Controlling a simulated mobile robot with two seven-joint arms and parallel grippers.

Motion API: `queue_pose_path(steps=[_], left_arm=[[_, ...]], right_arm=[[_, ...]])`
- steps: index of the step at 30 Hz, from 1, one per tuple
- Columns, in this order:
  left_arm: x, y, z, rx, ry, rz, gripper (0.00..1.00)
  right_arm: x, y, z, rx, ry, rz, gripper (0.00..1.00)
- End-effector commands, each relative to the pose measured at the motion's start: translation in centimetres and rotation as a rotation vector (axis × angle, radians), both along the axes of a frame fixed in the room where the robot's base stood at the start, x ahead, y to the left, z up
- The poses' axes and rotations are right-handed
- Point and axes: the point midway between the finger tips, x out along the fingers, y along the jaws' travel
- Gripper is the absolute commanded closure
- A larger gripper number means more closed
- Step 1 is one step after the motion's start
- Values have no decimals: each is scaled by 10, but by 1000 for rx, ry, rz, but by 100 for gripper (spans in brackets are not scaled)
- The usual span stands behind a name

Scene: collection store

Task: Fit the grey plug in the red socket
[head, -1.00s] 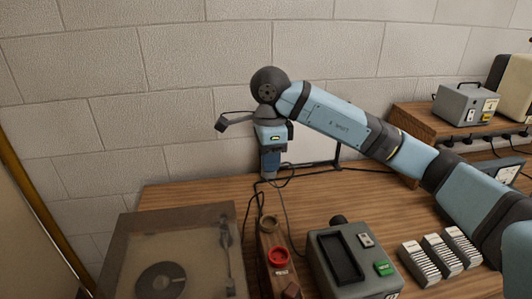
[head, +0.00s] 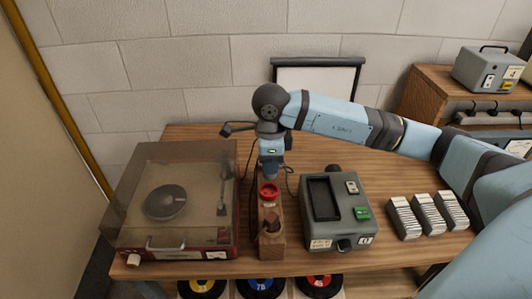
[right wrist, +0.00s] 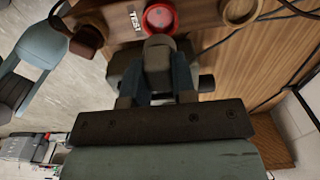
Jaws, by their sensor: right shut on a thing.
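The red socket (head: 268,190) sits on a narrow wooden block (head: 272,246) on the table. It also shows at the top of the right wrist view (right wrist: 160,18). My right gripper (head: 270,176) points down just behind the red socket. In the right wrist view its fingers (right wrist: 156,82) are shut on the grey plug (right wrist: 158,54), whose end overlaps the near edge of the red socket in the picture. I cannot tell whether they touch. The gripper hides the plug in the head view. My left gripper is not in view.
A brown ring socket (right wrist: 240,10) and a brown plug (right wrist: 86,40) flank the red socket on the block. A turntable (head: 180,200) stands left. A grey device (head: 337,210) stands close right, with several card stacks (head: 430,215) beyond. A dark cable loops beside the gripper.

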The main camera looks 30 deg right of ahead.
Motion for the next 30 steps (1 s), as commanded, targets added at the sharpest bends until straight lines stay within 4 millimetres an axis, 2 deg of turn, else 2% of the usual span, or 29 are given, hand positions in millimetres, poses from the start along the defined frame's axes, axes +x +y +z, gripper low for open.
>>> queue_pose_path(steps=[10,19,30], left_arm=[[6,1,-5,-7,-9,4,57],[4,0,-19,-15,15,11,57],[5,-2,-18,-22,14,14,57]], right_arm=[[-1,0,-25,0,2,0,100],[0,0,-53,1,1,0,100],[0,0,-58,0,0,0,100]])
